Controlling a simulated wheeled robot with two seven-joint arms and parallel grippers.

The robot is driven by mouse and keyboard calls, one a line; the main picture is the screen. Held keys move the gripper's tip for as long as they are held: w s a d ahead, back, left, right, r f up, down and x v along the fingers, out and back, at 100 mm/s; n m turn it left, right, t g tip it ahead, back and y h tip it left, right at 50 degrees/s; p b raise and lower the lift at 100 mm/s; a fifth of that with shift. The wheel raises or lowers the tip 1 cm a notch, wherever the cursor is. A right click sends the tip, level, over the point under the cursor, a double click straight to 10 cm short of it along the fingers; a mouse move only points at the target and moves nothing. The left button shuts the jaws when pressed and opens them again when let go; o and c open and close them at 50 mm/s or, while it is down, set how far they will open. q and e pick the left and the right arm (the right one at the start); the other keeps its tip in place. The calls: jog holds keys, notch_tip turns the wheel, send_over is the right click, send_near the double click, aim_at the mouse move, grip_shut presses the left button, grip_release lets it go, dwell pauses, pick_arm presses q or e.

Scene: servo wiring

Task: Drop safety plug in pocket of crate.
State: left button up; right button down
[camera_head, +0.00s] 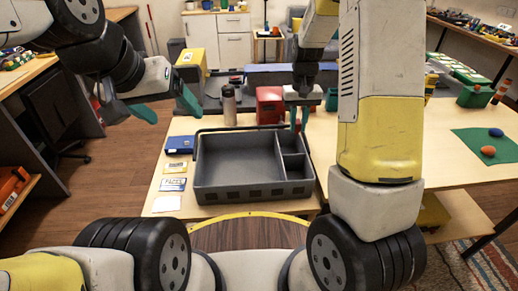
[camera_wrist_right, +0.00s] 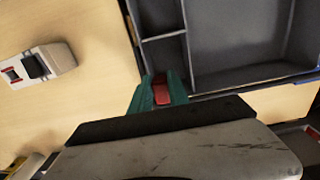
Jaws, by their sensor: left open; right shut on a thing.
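The dark grey crate (camera_head: 240,193) sits on the wooden table, with one large compartment at left and two small pockets at right. My right gripper (camera_head: 299,120) is at the crate's back right corner, fingers pointing down, near the back pocket. In the right wrist view it (camera_wrist_right: 160,92) is shut on a small red plug (camera_wrist_right: 162,90), whose tip shows between the teal fingers. The plug appears beside or over the edge of a small pocket (camera_wrist_right: 165,58); its height above is hard to tell. My left gripper (camera_head: 165,107) is open and empty, in the air left of the crate.
A steel bottle (camera_head: 228,106) and a red box (camera_head: 269,105) stand behind the crate. A blue box (camera_head: 180,144) and cards (camera_head: 173,184) lie at its left. A beige device with a black switch (camera_wrist_right: 38,66) lies on the table in the wrist view.

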jog(key=shift+f, duration=0.15)
jog(key=c, duration=1.2)
grip_release()
notch_tip(320, 180, up, 8)
jog(key=shift+f, duration=0.25)
jog(key=shift+r, duration=0.15)
